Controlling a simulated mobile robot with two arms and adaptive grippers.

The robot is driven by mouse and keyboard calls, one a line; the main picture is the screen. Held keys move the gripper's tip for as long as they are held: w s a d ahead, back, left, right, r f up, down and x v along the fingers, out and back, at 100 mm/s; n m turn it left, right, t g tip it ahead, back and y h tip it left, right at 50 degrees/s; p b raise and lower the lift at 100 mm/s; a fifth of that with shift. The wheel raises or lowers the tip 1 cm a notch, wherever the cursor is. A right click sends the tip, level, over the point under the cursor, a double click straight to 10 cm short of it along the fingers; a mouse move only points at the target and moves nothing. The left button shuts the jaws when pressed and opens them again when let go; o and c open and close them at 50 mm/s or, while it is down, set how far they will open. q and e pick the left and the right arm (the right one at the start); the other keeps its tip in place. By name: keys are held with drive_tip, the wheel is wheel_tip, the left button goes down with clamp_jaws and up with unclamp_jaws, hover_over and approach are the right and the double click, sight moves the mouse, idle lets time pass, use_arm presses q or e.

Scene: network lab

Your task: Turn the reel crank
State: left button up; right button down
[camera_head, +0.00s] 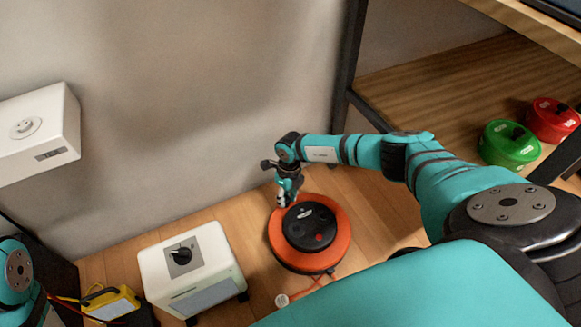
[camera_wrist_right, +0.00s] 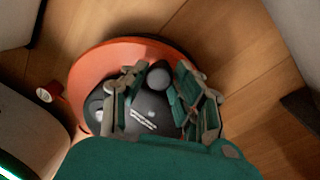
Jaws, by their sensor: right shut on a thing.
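The reel (camera_head: 342,245) is an orange disc with a black hub, lying flat on the wooden floor near the wall. My right gripper (camera_head: 284,201) reaches down over the reel's upper left part. In the right wrist view, the gripper (camera_wrist_right: 158,82) has its green fingers on both sides of a dark round knob, the crank handle (camera_wrist_right: 158,77), and is shut on it. The reel's orange rim (camera_wrist_right: 95,65) and black hub show below the fingers. Part of the hub is hidden by the gripper. Only a piece of my left arm shows at the lower left; its gripper is out of view.
A white box with a black dial (camera_head: 205,268) stands left of the reel. A yellow-and-black device (camera_head: 110,303) is farther left. A white unit (camera_head: 40,130) hangs on the wall. Green (camera_head: 510,143) and red (camera_head: 552,120) cases sit on a shelf at right. An orange cable leaves the reel.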

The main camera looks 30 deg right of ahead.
drive_tip(key=shift+a+n, duration=0.25)
drive_tip(key=shift+n, duration=0.05)
drive_tip(key=c, duration=1)
unclamp_jaws()
drive_tip(key=r, duration=0.8)
drive_tip(key=d+r, duration=0.1)
drive_tip(key=r, duration=0.3)
drive_tip(key=shift+w+d, duration=0.1)
drive_tip(key=shift+w, duration=0.15)
